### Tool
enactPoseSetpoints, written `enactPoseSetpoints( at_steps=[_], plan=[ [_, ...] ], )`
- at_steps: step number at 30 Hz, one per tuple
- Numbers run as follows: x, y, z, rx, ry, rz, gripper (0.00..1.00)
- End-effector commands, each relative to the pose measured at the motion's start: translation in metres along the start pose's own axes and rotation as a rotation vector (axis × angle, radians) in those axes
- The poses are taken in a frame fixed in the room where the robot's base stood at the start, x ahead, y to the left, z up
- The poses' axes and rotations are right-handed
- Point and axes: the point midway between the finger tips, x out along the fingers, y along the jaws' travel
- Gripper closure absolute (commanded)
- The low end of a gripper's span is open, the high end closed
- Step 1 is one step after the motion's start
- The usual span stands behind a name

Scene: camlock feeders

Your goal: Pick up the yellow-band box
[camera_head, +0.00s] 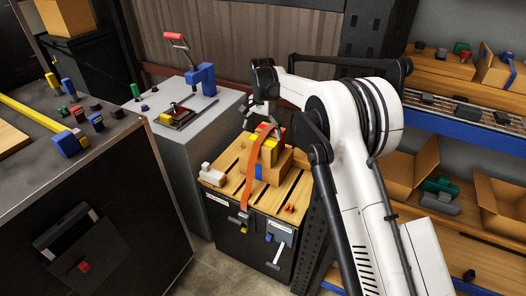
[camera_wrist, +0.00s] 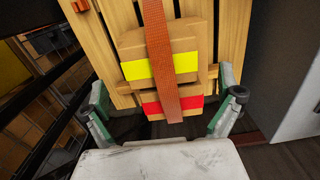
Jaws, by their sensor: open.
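The yellow-band box (camera_wrist: 155,45) is a cardboard box with a bright yellow stripe, in the middle of the wrist view. An orange strap (camera_wrist: 158,30) crosses over it. A red-band box (camera_wrist: 155,107) sits right beside it, nearer my gripper, under the same strap. My gripper (camera_wrist: 160,78) is open, with one finger on each side of the boxes and nothing held. In the head view my gripper (camera_head: 258,112) is just above and behind the strapped boxes, partly hidden by my arm. The strap (camera_head: 250,200) hangs over the cabinet's front there.
The boxes stand on a slatted wooden top (camera_head: 228,183) of a dark cabinet. A white item (camera_head: 212,176) sits at its left. A grey bench (camera_head: 180,145) with a blue clamp (camera_head: 202,79) stands behind left. Shelves (camera_head: 455,75) with open boxes fill the right.

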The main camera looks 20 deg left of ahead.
Motion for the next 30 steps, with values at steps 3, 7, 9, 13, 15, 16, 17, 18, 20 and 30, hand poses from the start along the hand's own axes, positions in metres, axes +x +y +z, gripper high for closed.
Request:
enactPoseSetpoints(
  at_steps=[3, 7, 9, 13, 15, 16, 17, 18, 20, 30],
  plan=[
    [0.009, 0.000, 0.000, 0.000, 0.000, 0.000, 0.00],
    [0.014, 0.000, 0.000, 0.000, 0.000, 0.000, 0.00],
    [0.018, 0.000, -0.001, 0.000, 0.000, 0.000, 0.00],
    [0.034, 0.001, -0.002, 0.000, 0.000, 0.000, 0.00],
    [0.044, 0.001, -0.003, 0.000, 0.000, 0.000, 0.00],
    [0.049, 0.001, -0.003, 0.000, 0.000, 0.000, 0.00],
    [0.053, 0.001, -0.003, 0.000, 0.000, 0.000, 0.00],
    [0.057, 0.001, -0.003, 0.000, 0.000, 0.000, 0.00],
    [0.061, 0.001, -0.003, 0.000, 0.000, 0.000, 0.00],
    [0.063, 0.001, -0.002, 0.000, 0.000, 0.000, 0.15]
  ],
)
